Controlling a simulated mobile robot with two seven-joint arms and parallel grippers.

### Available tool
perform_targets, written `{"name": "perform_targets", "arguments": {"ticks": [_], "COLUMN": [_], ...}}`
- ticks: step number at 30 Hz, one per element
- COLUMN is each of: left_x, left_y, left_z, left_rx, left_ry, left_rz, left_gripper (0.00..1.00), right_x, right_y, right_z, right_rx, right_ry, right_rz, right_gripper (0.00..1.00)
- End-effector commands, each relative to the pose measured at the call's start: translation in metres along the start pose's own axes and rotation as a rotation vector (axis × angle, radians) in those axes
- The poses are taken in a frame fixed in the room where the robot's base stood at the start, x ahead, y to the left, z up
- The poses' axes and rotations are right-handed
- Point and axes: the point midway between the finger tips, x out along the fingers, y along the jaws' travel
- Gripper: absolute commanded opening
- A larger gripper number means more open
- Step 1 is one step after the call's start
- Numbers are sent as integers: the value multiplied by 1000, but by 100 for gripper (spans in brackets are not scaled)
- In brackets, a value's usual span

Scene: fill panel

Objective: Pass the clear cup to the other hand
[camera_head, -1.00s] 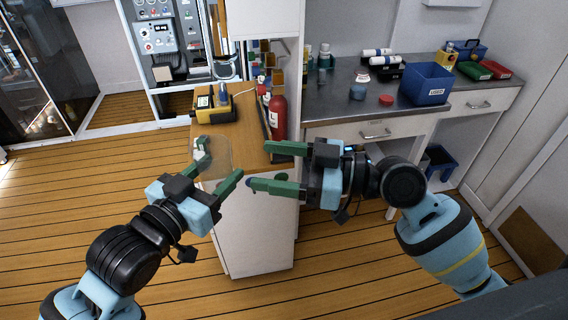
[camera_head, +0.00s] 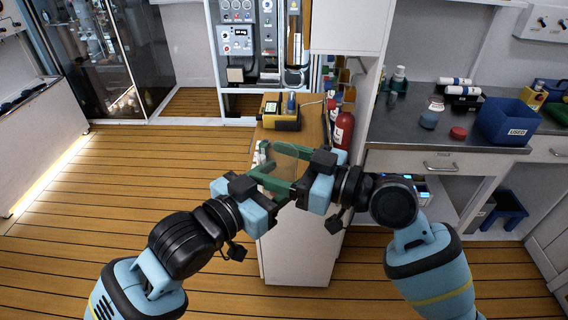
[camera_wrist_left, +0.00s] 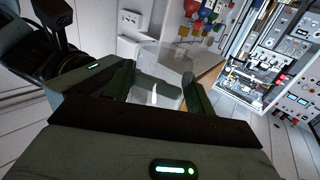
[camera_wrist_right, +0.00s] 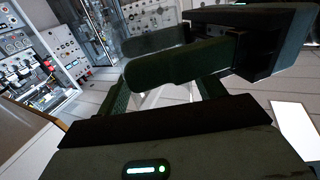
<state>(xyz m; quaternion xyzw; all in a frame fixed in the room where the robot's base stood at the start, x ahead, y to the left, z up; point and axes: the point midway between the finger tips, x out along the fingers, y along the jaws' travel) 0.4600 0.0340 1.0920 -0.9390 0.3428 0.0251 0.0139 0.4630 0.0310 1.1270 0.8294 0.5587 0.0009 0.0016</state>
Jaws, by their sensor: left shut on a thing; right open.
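The clear cup (camera_wrist_left: 158,72) is see-through and sits between the fingers of my left gripper (camera_wrist_left: 157,92) in the left wrist view. My left gripper (camera_head: 268,168) is shut on it. In the head view the cup is hard to make out among the green fingers. My right gripper (camera_head: 292,166) is open, and its fingers are close to those of the left gripper and the cup. In the right wrist view, a left gripper finger (camera_wrist_right: 180,62) crosses in front of the right gripper (camera_wrist_right: 165,95). Whether the right fingers touch the cup cannot be told.
A wooden-topped cabinet (camera_head: 300,240) stands below and behind the grippers, with a yellow device (camera_head: 281,114) on top. A red extinguisher (camera_head: 343,131) is beside it. A counter at right carries a blue bin (camera_head: 508,122) and a red lid (camera_head: 458,133). The floor at left is clear.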

Motion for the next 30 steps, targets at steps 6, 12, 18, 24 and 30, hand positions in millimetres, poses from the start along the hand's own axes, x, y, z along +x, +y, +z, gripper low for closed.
{"name": "perform_targets", "arguments": {"ticks": [6, 12, 18, 24, 30], "left_x": [0, 0, 0, 0, -17], "left_y": [0, 0, 0, 0, -1], "left_z": [0, 0, 0, 0, 1], "left_rx": [0, 0, 0, 0, 0], "left_ry": [1, 1, 1, 0, -1], "left_rz": [0, 0, 0, 0, -1], "left_gripper": [32, 61, 80, 80, 80], "right_x": [0, 0, 0, 0, 0], "right_y": [0, 0, 0, 0, 0], "right_z": [0, 0, 0, 0, 0], "right_rx": [0, 0, 0, 0, 0], "right_ry": [0, 1, 1, 1, 1], "right_rz": [0, 0, 0, 0, 0], "right_gripper": [54, 35, 34, 34, 34]}}
